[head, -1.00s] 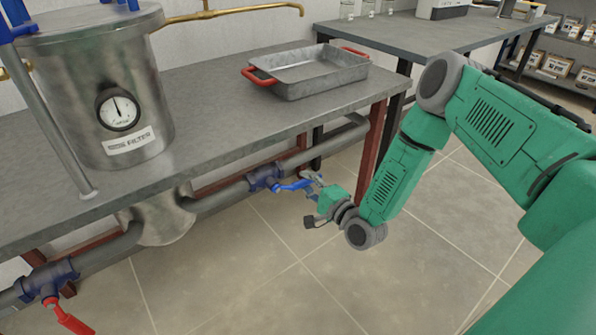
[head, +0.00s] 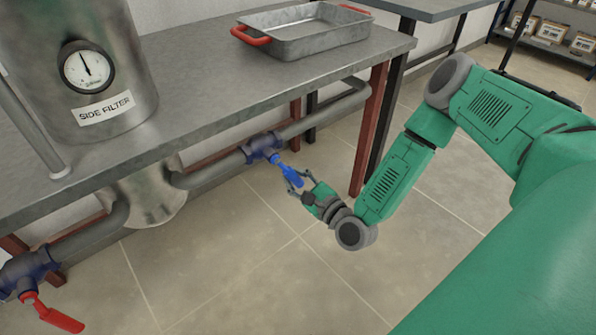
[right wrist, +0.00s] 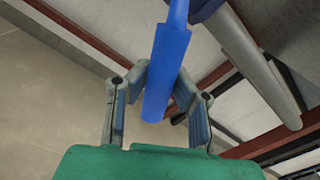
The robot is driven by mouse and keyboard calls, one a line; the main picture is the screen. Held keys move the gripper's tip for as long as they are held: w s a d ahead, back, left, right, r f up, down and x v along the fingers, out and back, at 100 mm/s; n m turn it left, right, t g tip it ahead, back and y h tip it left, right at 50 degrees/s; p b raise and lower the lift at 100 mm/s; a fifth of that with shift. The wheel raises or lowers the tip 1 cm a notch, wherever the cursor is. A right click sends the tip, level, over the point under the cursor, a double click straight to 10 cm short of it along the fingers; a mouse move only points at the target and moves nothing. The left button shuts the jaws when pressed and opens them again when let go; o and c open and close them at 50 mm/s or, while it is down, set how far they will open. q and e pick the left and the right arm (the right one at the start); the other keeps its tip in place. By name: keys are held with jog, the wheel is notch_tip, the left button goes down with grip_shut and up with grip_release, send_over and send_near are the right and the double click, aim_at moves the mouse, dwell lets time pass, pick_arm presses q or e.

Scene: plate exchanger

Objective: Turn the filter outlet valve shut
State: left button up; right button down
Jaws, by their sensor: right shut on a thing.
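A blue lever handle (head: 286,171) sits on a dark blue valve body (head: 262,148) in the pipe under the bench, right of the side filter (head: 85,75). The handle points down and to the right, out from the pipe. My right gripper (head: 297,181) is shut on the handle's outer end. In the right wrist view, the blue handle (right wrist: 167,70) lies between the two fingers of my right gripper (right wrist: 163,85). A second valve with a red handle (head: 52,315) is at the lower left. My left gripper is not in view.
The bench (head: 205,75) hangs over the pipe, and a metal tray (head: 310,40) with red grips stands on it. A red-brown bench leg (head: 370,130) is just behind my right forearm. The tiled floor (head: 240,260) in front is clear.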

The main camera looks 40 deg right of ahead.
jog(key=shift+s+a+f+m, duration=0.15)
jog(key=shift+a+f+m, duration=0.2)
jog(key=shift+a+m, duration=0.5)
jog(key=shift+s+a+f+m, duration=0.2)
jog(key=shift+a+f+m, duration=0.25)
jog(key=shift+m, duration=0.65)
jog(key=shift+s+a+f+m, duration=0.15)
jog(key=shift+a+f+m, duration=0.1)
jog(key=shift+a+m, duration=0.6)
jog(key=c, duration=1.3)
grip_release()
jog(key=shift+f, duration=0.1)
jog(key=shift+c, duration=0.2)
jog(key=shift+w+d+r, duration=0.1)
jog(key=shift+w+r, duration=0.05)
jog(key=shift+r, duration=0.05)
jog(key=s+d, duration=0.1)
jog(key=s, duration=1.1)
